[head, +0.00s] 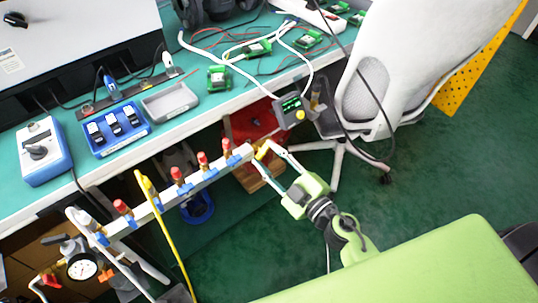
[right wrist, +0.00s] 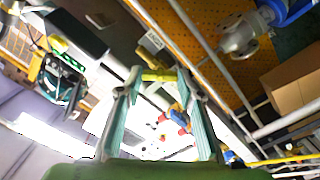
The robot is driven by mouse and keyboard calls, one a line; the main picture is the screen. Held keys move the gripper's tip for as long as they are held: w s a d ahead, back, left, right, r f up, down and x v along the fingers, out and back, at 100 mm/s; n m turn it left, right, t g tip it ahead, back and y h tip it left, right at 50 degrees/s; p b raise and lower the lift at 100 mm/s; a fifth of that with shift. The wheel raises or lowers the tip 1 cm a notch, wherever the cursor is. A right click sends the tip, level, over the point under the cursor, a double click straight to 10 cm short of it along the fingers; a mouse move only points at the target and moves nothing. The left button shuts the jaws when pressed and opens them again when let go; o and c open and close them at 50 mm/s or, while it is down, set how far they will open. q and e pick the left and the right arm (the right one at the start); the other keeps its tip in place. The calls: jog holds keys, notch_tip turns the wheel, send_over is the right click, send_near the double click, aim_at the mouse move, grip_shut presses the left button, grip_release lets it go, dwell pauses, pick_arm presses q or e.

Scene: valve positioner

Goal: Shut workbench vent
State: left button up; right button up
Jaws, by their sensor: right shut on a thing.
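A white pipe manifold (head: 190,186) runs along the front of the workbench (head: 222,107). It carries several small valves with red knobs (head: 202,158). A yellow valve handle (head: 262,149) is at its right end; I take this as the vent. My right gripper (head: 264,155) reaches it from the lower right, with its fingers on either side of the handle. In the right wrist view the yellow handle (right wrist: 158,75) sits between the two fingertips (right wrist: 160,74), and the gripper is shut on it. The fingers partly hide the handle. My left gripper is not in view.
A grey box with a green display (head: 290,108) hangs at the bench edge, just above the gripper. A white office chair (head: 395,70) stands to the right. A yellow hose (head: 165,230) hangs across the manifold, and a pressure gauge (head: 82,267) is at lower left.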

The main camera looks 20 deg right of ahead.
jog(key=shift+n, duration=4.9)
jog(key=o, duration=1.1)
jog(key=shift+v, duration=6)
